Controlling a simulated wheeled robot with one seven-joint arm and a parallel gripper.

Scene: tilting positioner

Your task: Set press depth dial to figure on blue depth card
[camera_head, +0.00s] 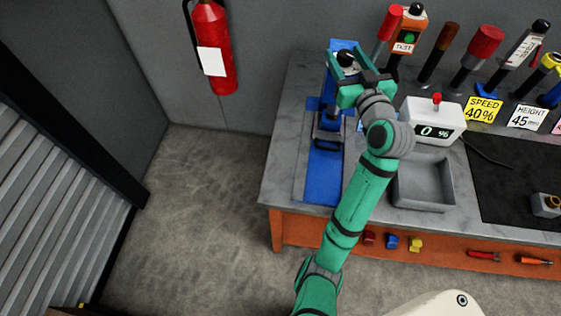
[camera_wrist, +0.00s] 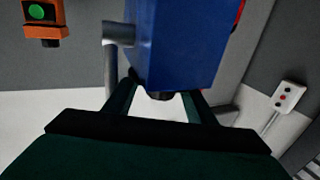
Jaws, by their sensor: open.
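A blue press (camera_head: 325,170) stands at the bench's left end, with a blue base and a dark lower fixture. A round black knob (camera_head: 346,59) shows near its top; I cannot tell if this is the depth dial. My gripper (camera_head: 350,68) is open at the upper part of the press, and its fingers hide much of it. In the wrist view the blue press head (camera_wrist: 185,45) fills the upper middle, with a small dark round part (camera_wrist: 160,95) under it between my open fingers (camera_wrist: 160,103). Contact cannot be told. No blue depth card is readable.
A white display box (camera_head: 433,122) reading 0 % and a grey tray (camera_head: 424,182) are right of my arm. A yellow speed card (camera_head: 483,109) and a white height card (camera_head: 525,117) stand farther right, below several tools. An orange test box (camera_head: 405,42) is behind.

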